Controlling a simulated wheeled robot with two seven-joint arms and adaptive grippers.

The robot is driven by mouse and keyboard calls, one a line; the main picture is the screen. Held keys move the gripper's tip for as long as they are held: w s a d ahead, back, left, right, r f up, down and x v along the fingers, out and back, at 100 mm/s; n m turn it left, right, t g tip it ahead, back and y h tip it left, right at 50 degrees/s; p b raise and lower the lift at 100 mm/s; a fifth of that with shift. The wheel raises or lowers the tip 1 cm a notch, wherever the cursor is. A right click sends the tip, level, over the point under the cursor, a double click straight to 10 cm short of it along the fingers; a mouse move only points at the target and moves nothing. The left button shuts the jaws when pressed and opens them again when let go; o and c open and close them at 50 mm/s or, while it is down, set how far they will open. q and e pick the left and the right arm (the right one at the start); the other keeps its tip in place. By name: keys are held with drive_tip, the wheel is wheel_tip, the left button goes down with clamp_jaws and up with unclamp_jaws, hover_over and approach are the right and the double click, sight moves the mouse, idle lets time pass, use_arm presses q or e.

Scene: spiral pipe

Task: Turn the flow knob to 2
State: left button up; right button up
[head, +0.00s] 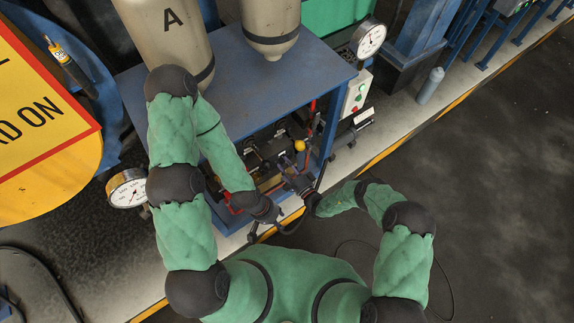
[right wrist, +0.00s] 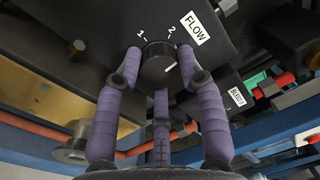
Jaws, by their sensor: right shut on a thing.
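The black flow knob (right wrist: 158,66) sits on a dark panel in the right wrist view, beside the white FLOW label (right wrist: 196,28) and the marks 1 and 2. A short white line on the knob's face points towards the upper right of the picture, below the mark 2. My right gripper (right wrist: 159,68) is shut on the knob, its purple fingers on both sides of it. In the head view my right gripper (head: 296,183) reaches into the bench front. My left gripper (head: 274,232) is lower, outside the bench, with its fingers spread and nothing visible between them.
The blue bench (head: 270,82) carries tan tanks (head: 165,40) above the panel. A gauge (head: 128,188) is at its left and another (head: 371,38) at its right. A BLEED label (right wrist: 236,97), a red knob (right wrist: 284,78) and an orange pipe (right wrist: 40,125) are near the flow knob.

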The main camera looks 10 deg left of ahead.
drive_tip(key=n, duration=0.5)
drive_tip(key=shift+r+y, duration=0.1)
drive_tip(key=shift+y, duration=0.2)
drive_tip(key=shift+g, duration=0.3)
drive_tip(key=o, duration=1.1)
drive_tip(key=shift+a, duration=0.1)
drive_tip(key=shift+o, duration=0.2)
drive_tip(key=shift+s+d+f, duration=0.2)
drive_tip(key=shift+s+d, duration=0.15)
drive_tip(key=shift+d, duration=0.15)
drive_tip(key=v, duration=1.1)
drive_tip(key=shift+a+r, duration=0.1)
drive_tip(key=shift+a, duration=0.1)
